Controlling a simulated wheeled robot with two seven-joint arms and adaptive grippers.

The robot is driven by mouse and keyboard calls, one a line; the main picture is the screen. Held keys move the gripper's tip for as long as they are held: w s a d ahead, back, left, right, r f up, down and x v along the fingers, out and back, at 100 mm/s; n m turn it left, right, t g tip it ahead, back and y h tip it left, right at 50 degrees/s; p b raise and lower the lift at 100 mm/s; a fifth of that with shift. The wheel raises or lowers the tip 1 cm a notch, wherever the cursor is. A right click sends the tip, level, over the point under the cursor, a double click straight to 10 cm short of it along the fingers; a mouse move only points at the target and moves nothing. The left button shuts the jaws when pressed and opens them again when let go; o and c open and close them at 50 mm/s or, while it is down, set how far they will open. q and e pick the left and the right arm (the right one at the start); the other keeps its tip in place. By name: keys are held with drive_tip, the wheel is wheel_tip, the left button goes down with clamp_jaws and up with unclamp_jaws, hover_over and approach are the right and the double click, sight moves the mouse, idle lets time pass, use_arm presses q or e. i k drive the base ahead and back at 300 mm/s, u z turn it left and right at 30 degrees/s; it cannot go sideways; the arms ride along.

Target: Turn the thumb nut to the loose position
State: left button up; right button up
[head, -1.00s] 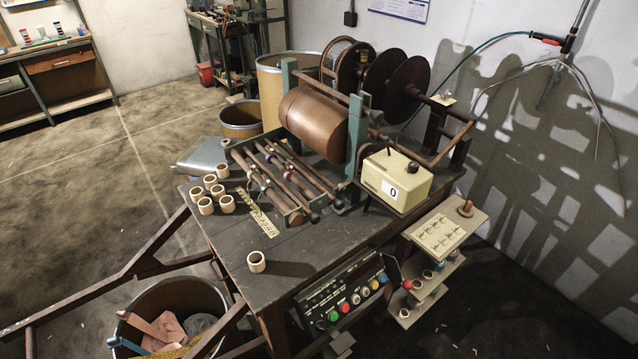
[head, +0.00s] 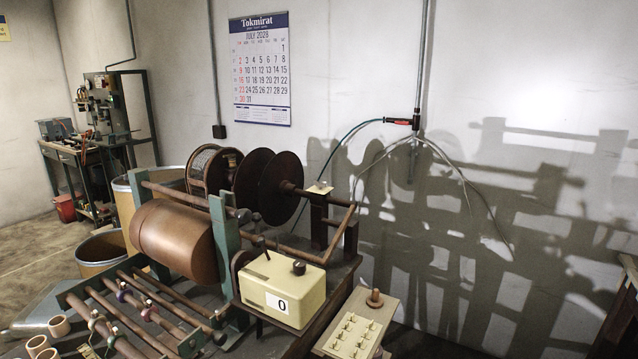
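I cannot single out the thumb nut for certain in the head view. A small cream plate (head: 319,188) with a tiny fitting sits on top of the dark bracket at the end of the spool shaft (head: 320,198). Dark brown spool discs (head: 281,188) are on that shaft. A dark round knob (head: 299,267) is on top of the cream counter box (head: 284,289), which reads 0. A brown knob (head: 374,298) stands on a cream board with several small hooks. Neither of my grippers is in view.
The winding machine has a large brown drum (head: 175,240) in a green frame, with several rods (head: 160,300) below it. Cardboard cores (head: 59,326) are at the lower left. A calendar (head: 260,68) and a hanging hose (head: 345,138) are on the wall. The floor at left is partly clear.

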sight(324, 185)
drive_tip(key=z, duration=1.2)
drive_tip(key=i, duration=2.4)
drive_tip(key=u, duration=2.9)
